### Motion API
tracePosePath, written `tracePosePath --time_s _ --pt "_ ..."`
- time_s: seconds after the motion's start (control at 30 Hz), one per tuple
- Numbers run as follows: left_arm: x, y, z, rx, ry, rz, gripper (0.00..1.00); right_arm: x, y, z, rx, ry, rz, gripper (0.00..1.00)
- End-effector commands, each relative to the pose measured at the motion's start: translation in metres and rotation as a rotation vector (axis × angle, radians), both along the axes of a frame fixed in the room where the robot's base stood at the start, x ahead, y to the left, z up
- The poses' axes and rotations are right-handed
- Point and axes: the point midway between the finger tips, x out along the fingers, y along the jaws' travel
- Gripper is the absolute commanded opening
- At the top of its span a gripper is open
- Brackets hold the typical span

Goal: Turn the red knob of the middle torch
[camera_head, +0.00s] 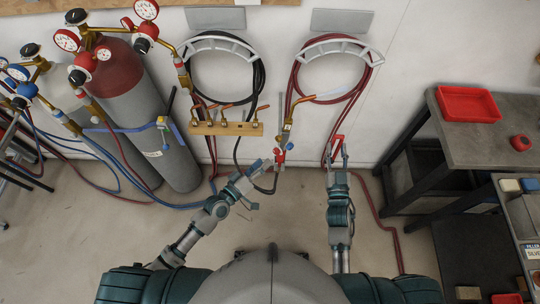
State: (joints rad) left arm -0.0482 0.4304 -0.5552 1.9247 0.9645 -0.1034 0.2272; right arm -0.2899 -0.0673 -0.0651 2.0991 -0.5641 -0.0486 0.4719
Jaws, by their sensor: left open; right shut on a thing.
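A torch (287,130) with a copper-coloured tip hangs against the wall right of the brass-coloured torch bar. A red knob (279,154) shows near its lower end, with blue beside it. My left gripper (262,176) is open just below and left of this knob; I cannot tell whether it touches. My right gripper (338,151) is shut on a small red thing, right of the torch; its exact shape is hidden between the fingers. Several torch fittings sit on the bar (240,129). I cannot tell for certain which torch is the middle one.
Gas cylinders (140,105) with gauges stand at the left. Hoses hang from two wall hooks (335,45) and trail over the floor. A dark workbench (485,145) with a red tray (468,104) stands at the right. The floor between is mostly clear.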

Motion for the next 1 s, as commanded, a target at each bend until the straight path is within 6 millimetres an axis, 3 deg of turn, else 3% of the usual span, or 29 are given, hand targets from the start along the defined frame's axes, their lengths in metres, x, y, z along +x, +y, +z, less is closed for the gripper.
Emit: tracePosePath --time_s 0.13,0.33,1.0 --pt "-0.025 0.021 -0.001 0.005 0.001 -0.002 0.52 0.0 0.0 0.0 0.0 -0.001 0.0 0.18" --pt "-0.042 0.037 0.001 0.002 0.0 0.0 0.52 0.001 0.0 0.0 0.0 0.0 0.0 0.18" --pt "-0.045 0.04 0.0 0.002 0.001 0.002 0.52 0.0 0.0 0.0 0.0 0.0 0.0 0.18"
